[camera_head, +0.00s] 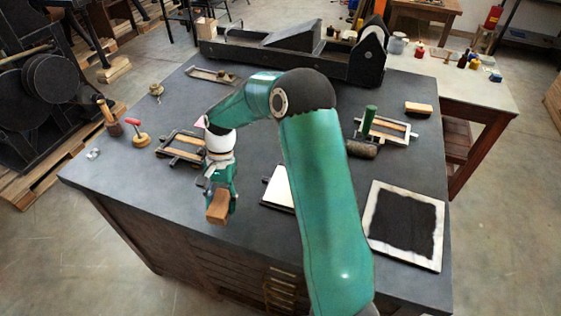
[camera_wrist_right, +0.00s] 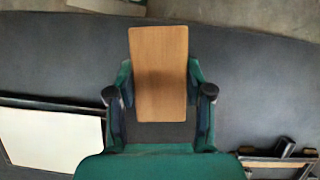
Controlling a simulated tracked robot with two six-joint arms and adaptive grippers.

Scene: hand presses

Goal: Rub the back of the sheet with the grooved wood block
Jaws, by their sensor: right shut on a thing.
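My right gripper (camera_head: 220,193) is shut on a brown wood block (camera_head: 217,208) and holds it near the table's front edge, left of the white sheet. In the right wrist view the block (camera_wrist_right: 160,72) sits upright between the two fingers; its face looks plain and no grooves show. The white sheet (camera_head: 279,188) lies on a dark plate or block, partly hidden behind my right arm. It also shows at the left of the right wrist view (camera_wrist_right: 50,138), apart from the gripper. My left gripper is not in view.
An inked black slab with a pale border (camera_head: 376,222) lies at the right of the dark table (camera_head: 110,172). A roller (camera_head: 362,149) and wooden frames (camera_head: 181,146) lie about. A red-handled tool (camera_head: 138,130) stands left. A long black press (camera_head: 290,58) fills the back.

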